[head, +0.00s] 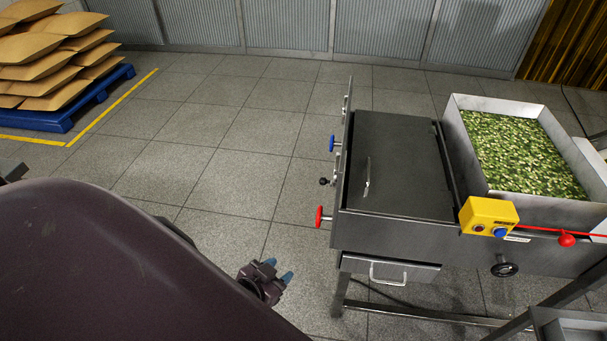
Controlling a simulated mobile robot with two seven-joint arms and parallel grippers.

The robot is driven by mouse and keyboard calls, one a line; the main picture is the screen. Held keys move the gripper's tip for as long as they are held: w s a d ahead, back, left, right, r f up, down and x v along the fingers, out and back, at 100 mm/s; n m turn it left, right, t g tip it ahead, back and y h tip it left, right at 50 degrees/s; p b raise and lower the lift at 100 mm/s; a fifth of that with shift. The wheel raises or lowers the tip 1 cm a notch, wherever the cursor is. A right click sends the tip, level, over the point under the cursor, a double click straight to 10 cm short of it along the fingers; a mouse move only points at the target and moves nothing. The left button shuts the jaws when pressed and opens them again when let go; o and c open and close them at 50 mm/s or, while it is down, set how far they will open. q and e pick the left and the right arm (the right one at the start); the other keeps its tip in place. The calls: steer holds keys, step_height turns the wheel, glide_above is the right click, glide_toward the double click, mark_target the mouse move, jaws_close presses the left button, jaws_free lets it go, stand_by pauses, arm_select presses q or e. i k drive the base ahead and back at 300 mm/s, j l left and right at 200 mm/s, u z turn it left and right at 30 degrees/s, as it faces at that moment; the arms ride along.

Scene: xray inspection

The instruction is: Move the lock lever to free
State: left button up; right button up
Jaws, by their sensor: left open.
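The grey metal machine (346,225) stands right of centre. On its left side are a blue knob (332,143), a small black ball-ended lever (324,181) and a red knob (319,217). The black-ended one looks like the lock lever, but no label is readable and its setting cannot be told. My left gripper (278,270) is open and empty, with blue fingertips. It is below and left of the red knob, apart from the machine. My right gripper is out of view.
A yellow button box (488,216) with a red cord sits on the machine's front right. A tray of green pieces (468,103) adjoins it. A drawer (390,272) is below. Sacks (55,55) lie on a blue pallet (60,119). The tiled floor left of the machine is clear.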

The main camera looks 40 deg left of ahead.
mark_target(324, 181)
steer(key=j+u, duration=0.1)
steer(key=j, duration=0.35)
steer(key=i+j+u, duration=0.1)
steer(key=j, duration=0.3)
steer(key=i+j+u, duration=0.2)
steer(key=i+j, duration=0.15)
